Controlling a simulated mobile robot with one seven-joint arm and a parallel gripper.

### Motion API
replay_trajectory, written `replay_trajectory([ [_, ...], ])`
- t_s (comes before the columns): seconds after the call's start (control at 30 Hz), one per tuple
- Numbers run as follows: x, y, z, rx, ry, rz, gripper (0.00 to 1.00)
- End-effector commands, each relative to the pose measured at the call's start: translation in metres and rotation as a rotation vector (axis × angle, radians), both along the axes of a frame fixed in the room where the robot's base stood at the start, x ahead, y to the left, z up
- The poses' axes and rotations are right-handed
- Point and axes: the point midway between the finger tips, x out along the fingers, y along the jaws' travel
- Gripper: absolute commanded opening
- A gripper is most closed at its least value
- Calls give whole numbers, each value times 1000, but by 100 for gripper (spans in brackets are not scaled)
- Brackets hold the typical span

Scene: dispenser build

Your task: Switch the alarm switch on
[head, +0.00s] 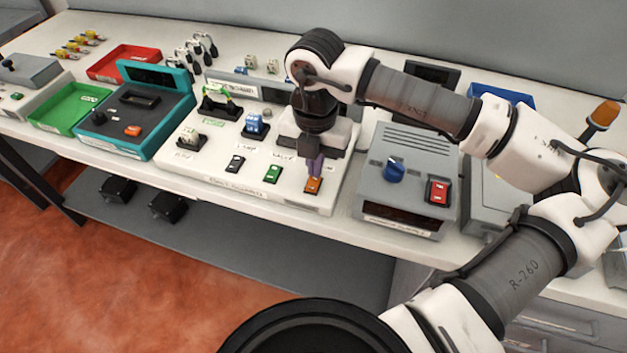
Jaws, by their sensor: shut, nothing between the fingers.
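A white switch board (215,182) lies on the bench with a row of rocker switches near its front edge: a dark one (235,163), a green one (272,174) and an orange one (313,186). My gripper (315,175) points down, shut and empty, with its tips right at the orange switch. I cannot tell whether they touch it. The tips hide the back part of this switch, and its label is not readable, so I cannot confirm from lettering that it is the alarm switch. Its on or off position is also unclear.
A grey box with a blue knob (393,170) and a red switch (438,192) stands to the right of the board. A teal-framed device (150,138) stands to the left, beside a green tray (45,118) and a red tray (103,68). Blocks (255,124) stand on the board.

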Motion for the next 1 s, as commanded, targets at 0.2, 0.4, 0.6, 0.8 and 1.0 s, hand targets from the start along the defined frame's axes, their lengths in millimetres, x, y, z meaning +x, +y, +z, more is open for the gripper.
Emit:
replay_trajectory([
  [0.2,0,0,-4,0,0,0,0],
  [0.4,0,0,-6,0,0,0,0],
  [0.6,0,0,-9,0,0,0,0],
  [0.8,0,0,-11,0,0,0,0],
  [1.0,0,0,-14,0,0,0,0],
])
